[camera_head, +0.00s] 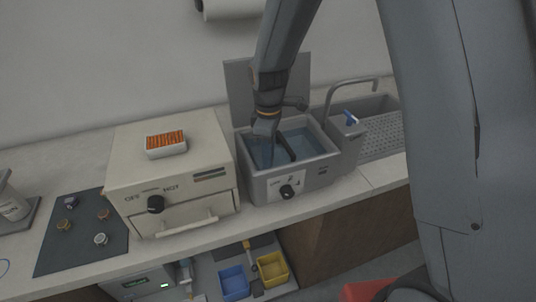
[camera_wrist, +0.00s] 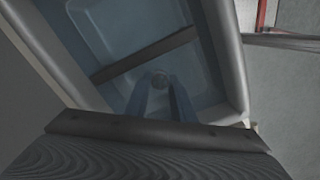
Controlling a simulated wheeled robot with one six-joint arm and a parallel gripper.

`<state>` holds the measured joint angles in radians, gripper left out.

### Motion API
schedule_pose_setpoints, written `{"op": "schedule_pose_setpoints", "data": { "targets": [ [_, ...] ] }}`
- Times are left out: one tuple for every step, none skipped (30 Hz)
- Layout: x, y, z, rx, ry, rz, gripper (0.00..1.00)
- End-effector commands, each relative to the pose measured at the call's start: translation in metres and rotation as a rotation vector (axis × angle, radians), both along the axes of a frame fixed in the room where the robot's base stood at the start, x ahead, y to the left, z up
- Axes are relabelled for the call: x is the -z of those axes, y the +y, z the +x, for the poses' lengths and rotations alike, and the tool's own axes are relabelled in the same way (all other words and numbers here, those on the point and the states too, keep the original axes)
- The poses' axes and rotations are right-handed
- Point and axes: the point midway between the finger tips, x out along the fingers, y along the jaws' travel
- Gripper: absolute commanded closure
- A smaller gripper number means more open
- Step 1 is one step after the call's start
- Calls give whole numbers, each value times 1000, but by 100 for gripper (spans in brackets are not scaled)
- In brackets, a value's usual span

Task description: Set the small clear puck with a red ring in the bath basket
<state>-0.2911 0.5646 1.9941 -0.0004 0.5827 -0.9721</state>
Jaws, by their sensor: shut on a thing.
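The bath (camera_head: 318,170) is a grey tank with blue water, its lid raised behind it. My gripper (camera_head: 266,158) reaches down into the tank's left part. In the wrist view my gripper (camera_wrist: 160,92) points into the blue interior, its two fingers close together. A small round pale puck (camera_wrist: 160,79) shows at the fingertips, and the gripper is shut on it. Its red ring cannot be made out. A dark bar (camera_wrist: 145,56) crosses the bath beside the fingertips; it also shows in the head view (camera_head: 285,146). The basket's outline under the water is unclear.
A cream oven (camera_head: 170,178) with an orange-filled tray (camera_head: 166,144) on top stands left of the bath. A dark mat (camera_head: 82,232) with several small pucks lies farther left. A sink (camera_head: 378,128) with a faucet is at right. Blue and yellow bins (camera_head: 272,267) sit below.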

Motion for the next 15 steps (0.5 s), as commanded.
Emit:
{"op": "schedule_pose_setpoints", "data": {
  "targets": [
    [4, 0, -1, 0, 2, 0, 99],
    [5, 0, 0, 1, 1, -1, 99],
    [6, 0, 0, 1, 0, 0, 99],
    [7, 0, 0, 1, -1, 1, 99],
    [7, -1, 0, 1, -1, 1, 99],
    [7, -1, 0, 1, -1, 1, 99],
    [7, -1, 0, 1, -1, 1, 99],
    [7, -1, 0, 1, -1, 1, 99],
    [7, -1, 0, 1, -1, 1, 99],
    [7, -1, 0, 1, -1, 1, 99],
    [7, -1, 0, 1, -1, 0, 99],
    [8, -1, 0, 1, 0, 0, 99],
    [9, -1, 0, 1, 0, 0, 99],
    [10, -1, 0, 1, 0, 0, 99],
    [10, -1, 0, 1, -1, 0, 73]
  ]
}}
